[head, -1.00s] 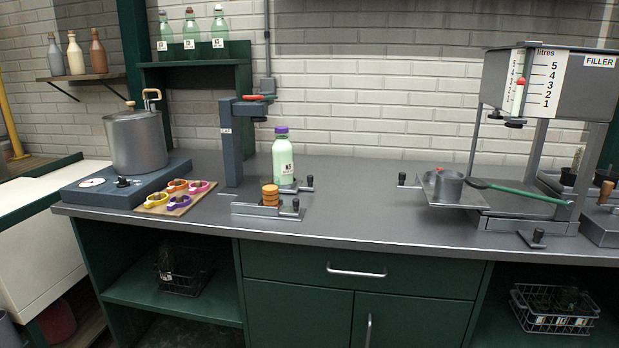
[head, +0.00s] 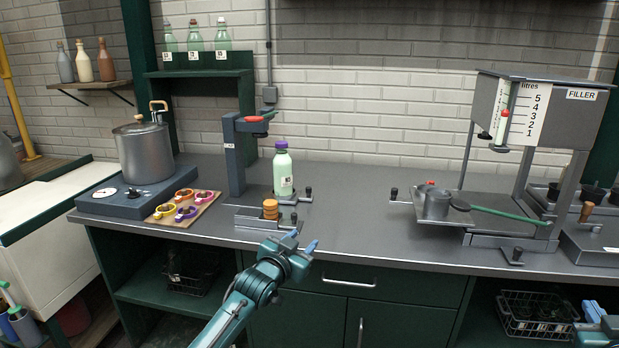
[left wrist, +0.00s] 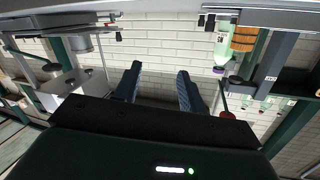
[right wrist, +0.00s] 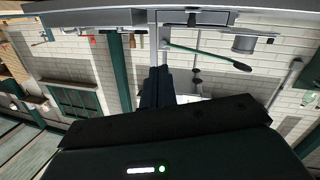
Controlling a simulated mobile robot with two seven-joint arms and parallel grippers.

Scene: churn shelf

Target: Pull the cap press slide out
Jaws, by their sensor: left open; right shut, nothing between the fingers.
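The cap press (head: 236,165) is a grey-blue post with a red-handled head on the counter. A bottle of pale green liquid with a purple top (head: 283,172) stands upright at its right. A low slide plate (head: 290,200) with a black knob (head: 308,191) is at the bottle's foot. My left gripper (head: 303,241) is open and empty, in front of the counter edge below the press; the bottle (left wrist: 222,45) shows inverted in the left wrist view. My right gripper (head: 592,312) is shut and empty at lower right.
A pot (head: 146,152) on a blue-grey base and a board of coloured rings (head: 183,207) stand left of the press. The filler (head: 545,110), with a metal cup (head: 432,202) on its plate, stands at the right. The counter (head: 350,205) between press and filler is clear.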

